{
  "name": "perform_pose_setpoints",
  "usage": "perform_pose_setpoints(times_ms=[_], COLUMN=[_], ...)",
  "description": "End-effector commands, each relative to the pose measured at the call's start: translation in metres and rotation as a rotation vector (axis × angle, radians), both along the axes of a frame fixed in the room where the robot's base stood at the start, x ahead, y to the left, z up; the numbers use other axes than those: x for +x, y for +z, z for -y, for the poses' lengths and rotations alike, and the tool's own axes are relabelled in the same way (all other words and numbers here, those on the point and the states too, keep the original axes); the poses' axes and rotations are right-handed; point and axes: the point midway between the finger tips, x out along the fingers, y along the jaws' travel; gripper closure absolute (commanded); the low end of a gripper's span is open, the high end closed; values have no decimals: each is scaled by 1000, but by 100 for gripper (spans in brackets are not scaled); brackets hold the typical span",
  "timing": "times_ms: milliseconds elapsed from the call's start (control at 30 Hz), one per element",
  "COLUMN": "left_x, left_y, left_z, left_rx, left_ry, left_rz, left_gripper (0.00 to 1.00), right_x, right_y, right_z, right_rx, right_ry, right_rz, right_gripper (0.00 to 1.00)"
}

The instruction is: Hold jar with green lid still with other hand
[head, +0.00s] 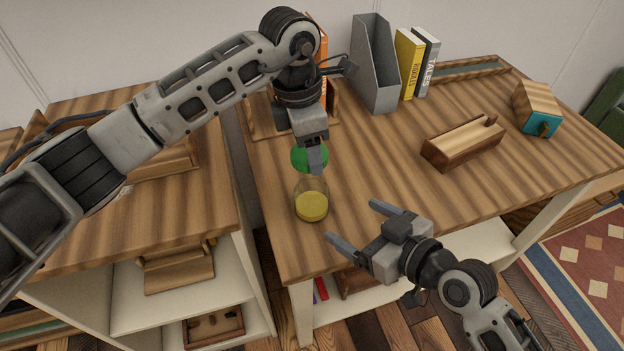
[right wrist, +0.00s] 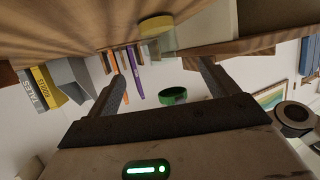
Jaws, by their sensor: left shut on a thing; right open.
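A clear jar (head: 312,205) with yellow contents stands upright near the front left of the table. It also shows upside down in the right wrist view (right wrist: 157,42). The green lid (head: 309,157) is apart from the jar, above its mouth; the right wrist view shows a gap between the lid (right wrist: 173,96) and the jar. My left gripper (head: 315,160) points down and is shut on the lid. My right gripper (head: 357,224) is open and empty, to the right of and nearer than the jar, with its fingers pointing towards it.
A wooden box (head: 463,146) lies mid-table, and a wood-and-teal object (head: 537,108) lies at the right. A grey file holder (head: 374,65) and upright books (head: 410,65) stand at the back.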

Motion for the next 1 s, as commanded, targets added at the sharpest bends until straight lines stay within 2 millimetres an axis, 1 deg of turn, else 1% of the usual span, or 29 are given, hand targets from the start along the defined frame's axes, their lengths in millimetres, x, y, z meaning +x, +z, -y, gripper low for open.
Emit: perform_pose_setpoints(times_ms=[100, 367, 533, 667, 1000], left_x=[1, 1, 1, 1, 1], left_y=[1, 1, 1, 1, 1], left_z=[4, 3, 3, 3, 3], left_rx=[1, 1, 1, 1, 1], left_ry=[38, 39, 38, 37, 37], left_rz=[0, 0, 0, -1, -1], left_gripper=[64, 64, 64, 64, 64], right_x=[1, 1, 8, 22, 67], right_y=[2, 2, -1, -7, -29], right_z=[-1, -1, -5, -18, -57], right_rx=[0, -1, 0, 2, 2], right_ry=[9, 8, 5, 5, 6], right_rz=[4, 5, 4, 5, 4], right_gripper=[14, 14, 14, 14, 14])
